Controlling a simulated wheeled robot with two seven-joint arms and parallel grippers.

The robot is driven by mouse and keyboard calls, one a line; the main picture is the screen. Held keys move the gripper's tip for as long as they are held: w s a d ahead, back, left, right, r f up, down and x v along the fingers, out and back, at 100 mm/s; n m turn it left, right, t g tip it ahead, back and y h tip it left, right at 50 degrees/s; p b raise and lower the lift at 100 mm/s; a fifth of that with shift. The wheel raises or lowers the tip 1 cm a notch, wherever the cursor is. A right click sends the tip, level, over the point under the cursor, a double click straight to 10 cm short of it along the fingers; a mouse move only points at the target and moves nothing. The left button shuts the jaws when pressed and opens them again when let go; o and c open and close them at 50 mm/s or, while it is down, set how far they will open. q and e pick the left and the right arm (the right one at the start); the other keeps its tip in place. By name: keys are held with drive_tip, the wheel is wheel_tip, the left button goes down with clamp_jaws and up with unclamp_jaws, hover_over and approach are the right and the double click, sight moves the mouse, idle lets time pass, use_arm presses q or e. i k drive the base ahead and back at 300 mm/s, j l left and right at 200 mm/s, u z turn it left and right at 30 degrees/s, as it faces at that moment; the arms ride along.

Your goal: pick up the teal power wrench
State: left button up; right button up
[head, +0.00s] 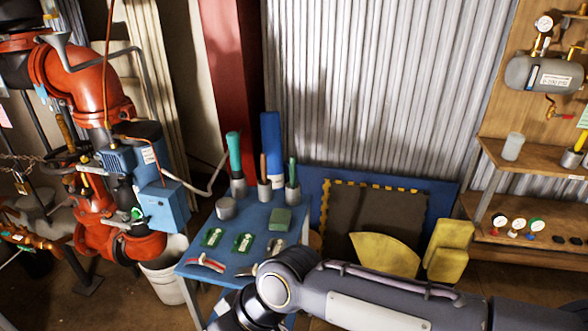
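A tool with a thick teal handle (234,152) stands upright in a grey cup (238,186) at the back left of the blue table (213,263). It looks like the teal power wrench; its lower end is hidden in the cup. My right arm crosses the lower right of the view, and its bent joint covers the front right of the table. Neither of my grippers is in view.
Cups with a brown-handled tool (263,168) and a green-handled tool (292,171) stand right of the teal one. A grey round can (226,208), a green block (280,219) and several small items lie in front. Red pipework (95,85) and a white bucket (166,272) are left.

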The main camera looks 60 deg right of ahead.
sight(233, 138)
drive_tip(key=z, duration=1.6)
drive_tip(key=i+j, duration=0.1)
drive_tip(key=j+z, duration=0.05)
drive_tip(key=j, duration=0.05)
